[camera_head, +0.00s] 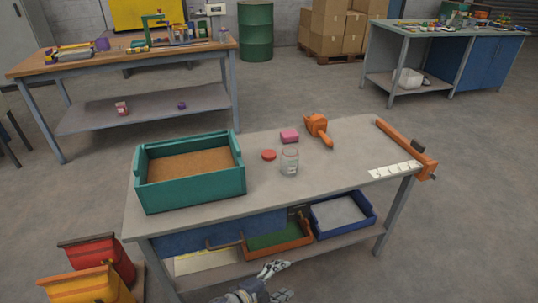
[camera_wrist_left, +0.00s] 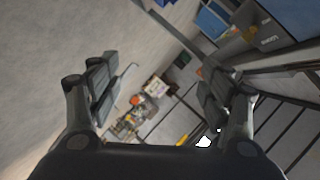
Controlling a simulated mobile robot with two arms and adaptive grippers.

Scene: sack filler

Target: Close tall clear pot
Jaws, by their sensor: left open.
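A clear glass pot (camera_head: 289,163) stands upright on the grey workbench (camera_head: 335,180), its top uncovered. A red round lid (camera_head: 268,155) lies flat on the bench just left of the pot. My left gripper (camera_head: 276,268) is low in front of the bench's front edge, below the bench top and well away from the pot. In the left wrist view my left gripper (camera_wrist_left: 155,98) is open with nothing between its fingers. My right gripper is in neither view.
A teal box (camera_head: 190,205) with brown filling stands left of the pot. A pink block (camera_head: 289,136) and an orange tool (camera_head: 317,126) lie behind it. Orange and blue trays (camera_head: 371,211) sit on the shelf below. The bench around the pot's right is clear.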

